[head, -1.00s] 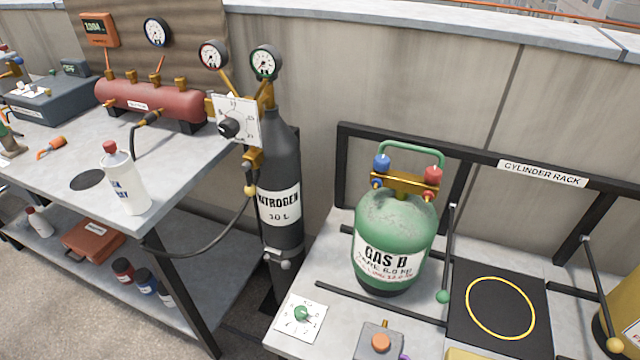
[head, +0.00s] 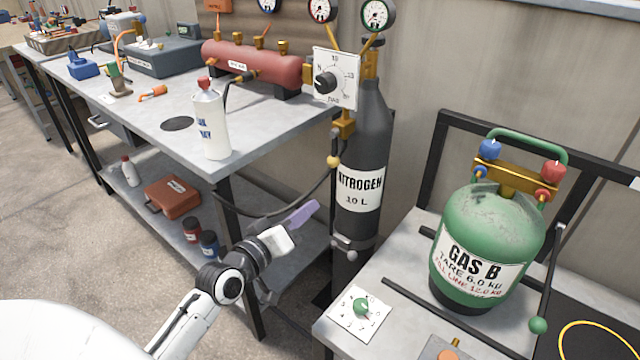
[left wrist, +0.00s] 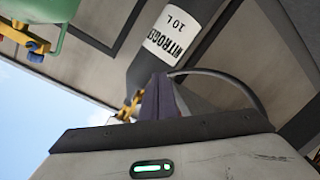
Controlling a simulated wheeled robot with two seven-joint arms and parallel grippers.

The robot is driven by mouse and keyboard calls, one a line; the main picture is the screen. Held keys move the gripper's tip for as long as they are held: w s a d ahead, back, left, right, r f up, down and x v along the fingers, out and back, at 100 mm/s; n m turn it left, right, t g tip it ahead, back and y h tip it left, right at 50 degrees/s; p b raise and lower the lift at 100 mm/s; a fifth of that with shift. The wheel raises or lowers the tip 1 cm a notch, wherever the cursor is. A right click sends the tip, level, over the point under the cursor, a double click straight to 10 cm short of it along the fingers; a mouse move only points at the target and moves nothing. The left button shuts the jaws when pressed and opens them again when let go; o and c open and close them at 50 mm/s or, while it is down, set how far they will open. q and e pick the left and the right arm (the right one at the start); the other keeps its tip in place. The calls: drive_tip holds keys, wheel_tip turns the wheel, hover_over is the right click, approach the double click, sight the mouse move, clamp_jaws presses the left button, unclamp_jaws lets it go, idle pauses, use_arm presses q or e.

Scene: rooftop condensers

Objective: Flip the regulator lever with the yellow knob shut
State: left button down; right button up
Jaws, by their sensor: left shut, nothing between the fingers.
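The regulator lever's yellow knob (head: 333,161) hangs below the regulator's white dial plate (head: 336,78), beside the neck of the dark nitrogen cylinder (head: 362,205). A hose runs from the regulator down to the left. My left gripper (head: 304,212) has purple fingers, shut and empty, below and to the left of the knob and apart from it. In the left wrist view its fingers (left wrist: 159,96) point toward the cylinder and hide part of the regulator's brass fittings. My right gripper is not in view.
A bench with a white bottle (head: 210,125) and a red manifold (head: 252,68) stands to the left. The green gas cylinder (head: 490,235) stands on the rack table at right. A small green-knobbed dial (head: 361,307) lies near its front corner.

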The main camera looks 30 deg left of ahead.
sight(334, 152)
use_arm(q)
drive_tip(key=w+a+r+n+t+y+b, duration=0.1)
drive_tip(key=w+a+r+n+t, duration=0.1)
drive_tip(key=a+r+n, duration=0.2)
wheel_tip(334, 152, up, 3)
drive_tip(key=a, duration=0.2)
drive_tip(key=shift+w+a+f+y, duration=0.2)
drive_tip(key=shift+a+y, duration=0.1)
drive_tip(key=shift+y, duration=0.1)
drive_tip(key=w+d+f+b, duration=0.1)
drive_tip(key=w+d+b, duration=0.1)
drive_tip(key=w, duration=0.7)
drive_tip(key=shift+d+b, duration=0.15)
drive_tip(key=shift+b, duration=0.15)
drive_tip(key=shift+w, duration=0.1)
